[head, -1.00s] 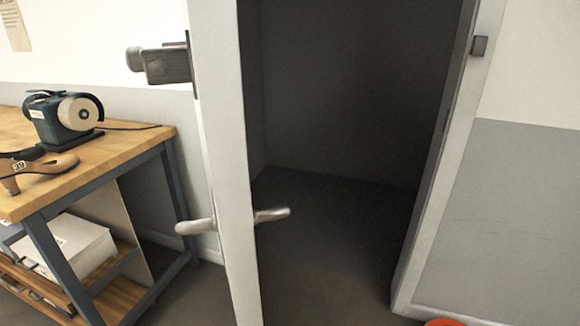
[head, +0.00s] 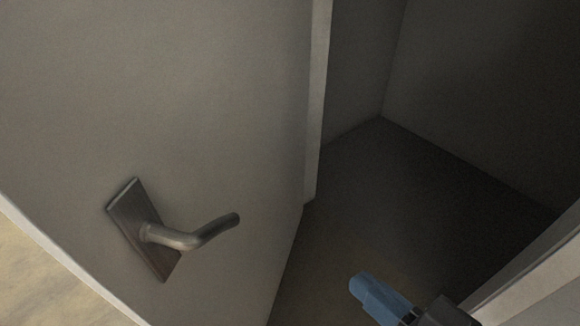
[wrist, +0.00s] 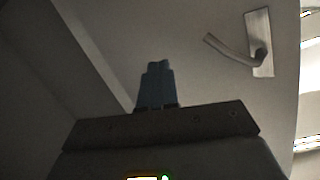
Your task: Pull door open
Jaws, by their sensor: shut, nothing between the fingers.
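The door (head: 200,90) stands open on the left of the head view, its broad grey face toward me. A metal lever handle (head: 185,238) on a dark plate is on that face. In the wrist view the door (wrist: 215,75) fills the middle and right, with the handle (wrist: 240,48) at the upper right. My gripper (head: 370,295) is at the bottom of the head view, right of the door and apart from the handle. Its blue fingers (wrist: 156,82) are shut and empty in the wrist view.
The doorway opens onto a dark, bare floor (head: 420,190) and plain walls (head: 490,90). A pale door frame (head: 530,265) runs along the lower right, close to my gripper. Lighter floor (head: 50,275) shows past the door's edge at the lower left.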

